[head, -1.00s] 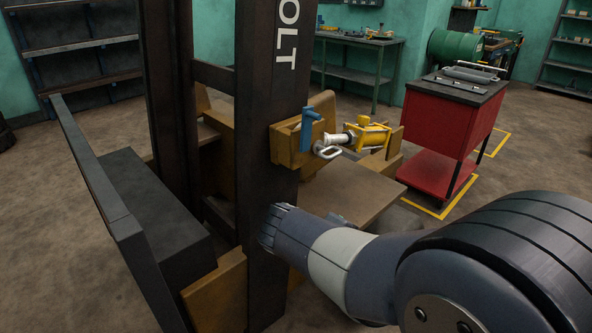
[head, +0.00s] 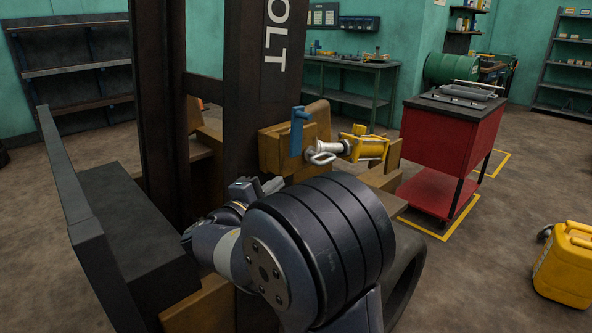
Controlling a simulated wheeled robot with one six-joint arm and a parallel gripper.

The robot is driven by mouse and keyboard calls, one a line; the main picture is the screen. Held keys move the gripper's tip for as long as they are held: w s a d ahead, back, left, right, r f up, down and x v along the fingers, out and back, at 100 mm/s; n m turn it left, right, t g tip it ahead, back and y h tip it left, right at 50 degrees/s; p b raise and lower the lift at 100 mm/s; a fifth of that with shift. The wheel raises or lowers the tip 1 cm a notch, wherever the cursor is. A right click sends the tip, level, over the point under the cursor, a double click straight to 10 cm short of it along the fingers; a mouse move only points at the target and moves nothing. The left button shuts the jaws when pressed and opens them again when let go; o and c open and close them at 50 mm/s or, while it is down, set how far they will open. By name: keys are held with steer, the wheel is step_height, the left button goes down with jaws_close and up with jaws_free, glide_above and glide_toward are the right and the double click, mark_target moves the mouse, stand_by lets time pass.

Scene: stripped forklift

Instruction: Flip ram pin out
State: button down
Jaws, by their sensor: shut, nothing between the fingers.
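A yellow ram (head: 370,147) lies across a wooden-coloured block beside the dark mast. A pale rod end (head: 328,147) sticks out of its left side. A pale loop (head: 320,158), which looks like the pin's handle, hangs at the rod end next to a blue upright part (head: 298,132). My gripper (head: 272,186) shows only in part behind my thick arm joint, below and left of the loop. It is shut and empty, apart from the pin. The pin's shaft cannot be made out.
The dark mast (head: 255,75) stands just left of the ram. A black fork carriage (head: 125,215) is at the left. A red cart (head: 450,140) stands at the right, and a yellow jerrycan (head: 565,265) is on the floor. Open floor lies between them.

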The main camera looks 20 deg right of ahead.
steer(key=x, duration=1)
steer(key=shift+s+d+f+p, duration=0.1)
steer(key=shift+p, duration=0.3)
steer(key=s+d+b, duration=0.2)
steer(key=s+b, duration=0.3)
steer(key=s, duration=0.2)
steer(key=shift+d, duration=0.25)
